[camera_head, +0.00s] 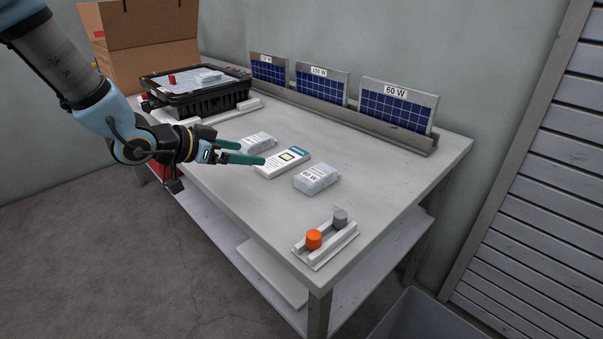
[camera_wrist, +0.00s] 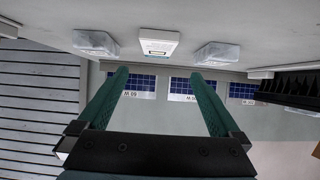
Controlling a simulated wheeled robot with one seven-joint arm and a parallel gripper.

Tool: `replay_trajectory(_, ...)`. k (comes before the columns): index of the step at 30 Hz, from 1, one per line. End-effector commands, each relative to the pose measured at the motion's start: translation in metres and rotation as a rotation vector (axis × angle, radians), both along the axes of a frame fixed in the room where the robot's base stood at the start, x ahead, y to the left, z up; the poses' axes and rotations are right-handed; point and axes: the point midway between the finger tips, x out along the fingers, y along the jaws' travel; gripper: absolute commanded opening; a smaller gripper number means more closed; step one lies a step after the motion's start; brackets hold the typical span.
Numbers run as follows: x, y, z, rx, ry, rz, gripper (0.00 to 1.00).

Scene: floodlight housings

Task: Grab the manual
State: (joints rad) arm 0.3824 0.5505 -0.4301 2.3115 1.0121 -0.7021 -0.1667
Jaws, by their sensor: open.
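The manual is a flat white booklet (camera_head: 283,162) with a teal band and a dark square picture. It lies on the grey table between two clear packs. In the wrist view, which is upside down, the manual (camera_wrist: 159,46) shows at top centre, beyond the fingertips. My gripper (camera_head: 252,154) has two green fingers spread apart, with nothing between them. It points toward the manual from the left in the head view, with the tips close to its near side. The gap between the fingers also shows in the wrist view (camera_wrist: 160,74). I cannot tell the exact height above the table.
Clear packs lie on either side, one at left (camera_head: 258,142) and one at right (camera_head: 316,178). Solar panels (camera_head: 397,105) stand in a rack at the back. A black floodlight housing (camera_head: 195,100) sits far left. A white holder (camera_head: 325,246) with orange and grey knobs is near the front corner.

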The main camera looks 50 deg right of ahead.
Motion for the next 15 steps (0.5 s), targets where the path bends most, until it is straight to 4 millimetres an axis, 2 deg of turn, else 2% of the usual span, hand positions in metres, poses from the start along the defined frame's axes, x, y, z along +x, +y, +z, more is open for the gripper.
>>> replay_trajectory(9, -0.004, -0.039, -0.022, -0.004, 0.001, -0.008, 1.00)
replay_trajectory(15, -0.005, -0.051, -0.028, -0.004, 0.001, -0.005, 1.00)
